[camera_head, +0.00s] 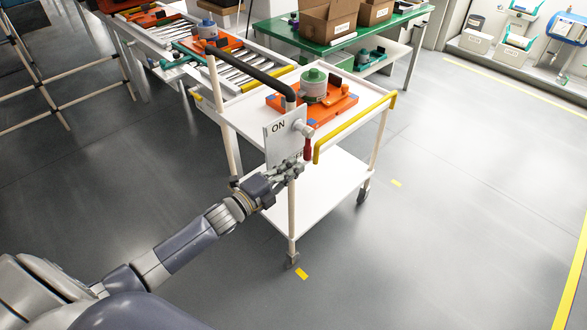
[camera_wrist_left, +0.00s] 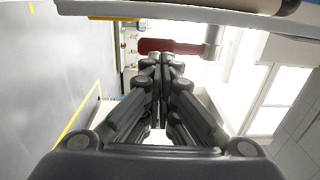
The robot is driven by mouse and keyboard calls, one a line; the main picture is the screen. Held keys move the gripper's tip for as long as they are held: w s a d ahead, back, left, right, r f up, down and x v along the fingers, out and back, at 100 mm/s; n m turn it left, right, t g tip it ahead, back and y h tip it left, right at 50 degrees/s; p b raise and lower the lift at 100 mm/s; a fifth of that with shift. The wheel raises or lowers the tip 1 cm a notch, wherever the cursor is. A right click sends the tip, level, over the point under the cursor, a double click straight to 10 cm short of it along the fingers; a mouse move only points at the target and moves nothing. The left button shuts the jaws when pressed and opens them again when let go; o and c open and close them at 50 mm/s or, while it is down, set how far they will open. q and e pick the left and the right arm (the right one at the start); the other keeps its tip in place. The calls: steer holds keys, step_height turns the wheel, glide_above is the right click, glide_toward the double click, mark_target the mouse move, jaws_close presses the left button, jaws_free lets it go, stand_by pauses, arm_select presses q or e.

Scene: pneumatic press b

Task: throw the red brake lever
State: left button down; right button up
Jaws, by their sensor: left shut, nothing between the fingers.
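The red brake lever (camera_head: 307,149) hangs down from a grey knob (camera_head: 302,128) beside a white plate marked "ON" (camera_head: 276,152), at the near corner of the white trolley. My left gripper (camera_head: 294,168) is just below and left of the lever, by the lower edge of the plate. In the left wrist view the red lever (camera_wrist_left: 170,46) lies just beyond the fingertips (camera_wrist_left: 162,65), which are together with nothing held. I cannot tell whether the fingertips touch the lever. My right gripper is not in view.
A green table (camera_head: 385,30) with cardboard boxes stands behind. The floor to the right is clear.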

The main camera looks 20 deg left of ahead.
arm_select(q)
steer(key=shift+v, duration=5.2)
steer(key=s+a+f+n+g+y, duration=0.2)
steer(key=s+f+n, duration=0.2)
steer(key=f, duration=0.6)
steer(key=s+a+f+n+g+y, duration=0.1)
steer(key=s+f+n+g+y, duration=0.2)
steer(key=f, duration=0.7)
steer(key=s+a+f+n+g+y, duration=0.15)
steer(key=s+f+n, duration=0.3)
steer(key=f, duration=0.55)
steer(key=s+d+f+n+g, duration=0.2)
steer(key=s+f, duration=0.4)
steer(key=s, duration=0.4)
steer(key=s+d+f+n+g+p, duration=0.1)
steer(key=s+d+f+n+g, duration=0.2)
steer(key=s, duration=0.7)
steer(key=s+d+f+n+g, duration=0.3)
steer(key=s+d+f, duration=0.3)
steer(key=s+f, duration=0.3)
steer(key=shift+s+f+g, duration=0.4)
steer(key=shift+s+g, duration=0.45)
steer(key=shift+s, duration=0.1)
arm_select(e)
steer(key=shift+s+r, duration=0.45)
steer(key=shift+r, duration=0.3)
